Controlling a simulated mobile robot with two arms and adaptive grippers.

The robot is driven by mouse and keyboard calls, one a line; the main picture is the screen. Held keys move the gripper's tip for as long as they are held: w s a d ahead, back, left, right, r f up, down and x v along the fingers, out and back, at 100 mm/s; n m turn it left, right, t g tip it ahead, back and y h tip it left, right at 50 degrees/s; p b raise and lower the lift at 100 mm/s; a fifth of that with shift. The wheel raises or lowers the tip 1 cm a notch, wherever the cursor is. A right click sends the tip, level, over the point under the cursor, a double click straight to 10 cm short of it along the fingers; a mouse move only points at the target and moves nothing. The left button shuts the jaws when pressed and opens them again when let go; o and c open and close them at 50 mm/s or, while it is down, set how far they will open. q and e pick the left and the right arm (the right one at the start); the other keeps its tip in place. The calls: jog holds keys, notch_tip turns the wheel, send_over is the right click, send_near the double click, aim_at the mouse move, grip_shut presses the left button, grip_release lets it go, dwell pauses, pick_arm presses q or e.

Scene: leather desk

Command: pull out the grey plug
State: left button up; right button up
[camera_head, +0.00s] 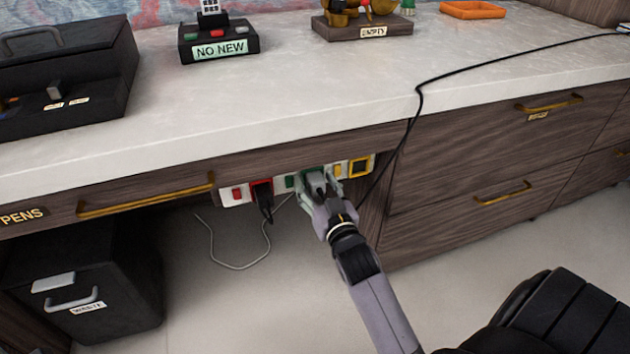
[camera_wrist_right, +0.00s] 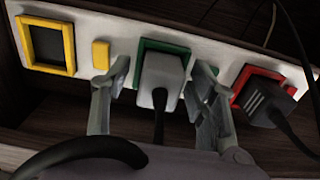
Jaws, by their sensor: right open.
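The grey plug (camera_wrist_right: 163,80) sits in the green-framed socket of a white power strip (camera_head: 227,196) under the desk's front edge. The strip also shows in the wrist view (camera_wrist_right: 215,55). My right gripper (camera_head: 318,184) is at the plug. In the wrist view its two fingers stand open on either side of the plug, with a small gap visible on both sides. The plug's dark cord runs down between the fingers. In the head view the gripper partly hides the plug. My left gripper is not in view.
A black plug (camera_wrist_right: 267,101) sits in the red-framed socket beside the green one. An empty yellow-framed socket (camera_head: 358,167) is at the strip's other end. A black cable (camera_head: 419,95) hangs over the desk edge near my right arm. A waste bin (camera_head: 120,275) stands at left.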

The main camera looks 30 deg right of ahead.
dwell(0.4)
jog(key=c, duration=1.2)
jog(key=o, duration=1.5)
jog(key=v, duration=1.2)
